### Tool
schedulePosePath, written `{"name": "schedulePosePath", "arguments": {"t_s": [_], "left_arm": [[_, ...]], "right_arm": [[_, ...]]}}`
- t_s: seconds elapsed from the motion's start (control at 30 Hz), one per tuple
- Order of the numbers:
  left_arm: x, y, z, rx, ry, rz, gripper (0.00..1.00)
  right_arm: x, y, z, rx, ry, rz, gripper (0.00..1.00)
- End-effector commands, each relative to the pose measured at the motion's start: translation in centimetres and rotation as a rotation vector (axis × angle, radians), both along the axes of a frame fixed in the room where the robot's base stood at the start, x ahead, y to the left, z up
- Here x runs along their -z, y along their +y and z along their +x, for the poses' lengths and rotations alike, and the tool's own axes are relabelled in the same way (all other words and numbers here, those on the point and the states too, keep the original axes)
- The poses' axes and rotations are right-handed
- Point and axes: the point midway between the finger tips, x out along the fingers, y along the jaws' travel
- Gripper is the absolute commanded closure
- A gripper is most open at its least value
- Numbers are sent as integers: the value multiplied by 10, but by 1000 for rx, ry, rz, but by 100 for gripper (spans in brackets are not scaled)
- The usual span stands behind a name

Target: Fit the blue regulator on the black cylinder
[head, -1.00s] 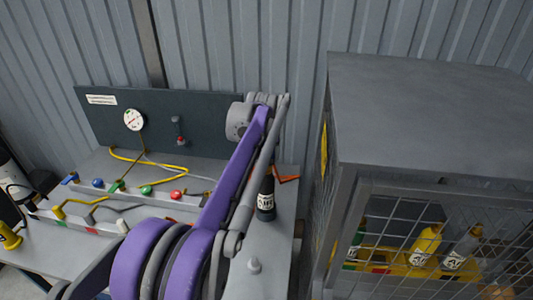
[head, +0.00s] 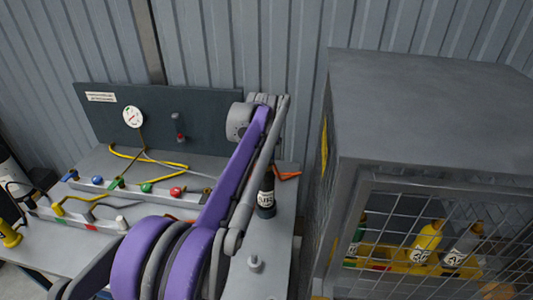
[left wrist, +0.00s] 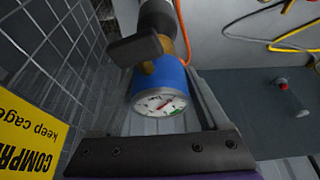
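The black cylinder (head: 266,200) stands upright on the bench with a white label, right of my left arm. My arm hides its top in the head view. In the left wrist view, the blue regulator (left wrist: 160,82) with a white gauge face lies between the fingers of my left gripper (left wrist: 162,86), which look closed against its sides. A brass fitting and a dark handle sit just beyond it, in line with a dark round body (left wrist: 157,14) that looks like the black cylinder. I cannot tell whether the regulator is seated. My right gripper is out of view.
A mesh cage (head: 430,120) holding yellow and grey cylinders stands close on the right. A dark panel (head: 180,118) with a gauge is at the back. Coloured knobs and a yellow hose (head: 150,160) lie on the left. An orange hook-like piece (head: 287,175) lies behind the cylinder.

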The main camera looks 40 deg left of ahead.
Motion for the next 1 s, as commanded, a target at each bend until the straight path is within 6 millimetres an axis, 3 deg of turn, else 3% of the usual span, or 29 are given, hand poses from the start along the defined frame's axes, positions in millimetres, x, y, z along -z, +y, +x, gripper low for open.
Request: {"name": "schedulePosePath", "arguments": {"t_s": [0.03, 0.1, 0.43, 0.8, 1.0], "left_arm": [[0, 0, 0, 0, 0, 0, 12], [0, 0, 0, 0, 0, 0, 0], [-5, -1, -2, 0, 1, -1, 0], [-70, -15, -25, 0, 0, 0, 0], [-94, -20, -33, 0, 0, 0, 0]], "right_arm": [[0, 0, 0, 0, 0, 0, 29], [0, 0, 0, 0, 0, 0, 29], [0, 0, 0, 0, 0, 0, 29], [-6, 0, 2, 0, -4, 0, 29], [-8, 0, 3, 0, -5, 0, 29]]}}
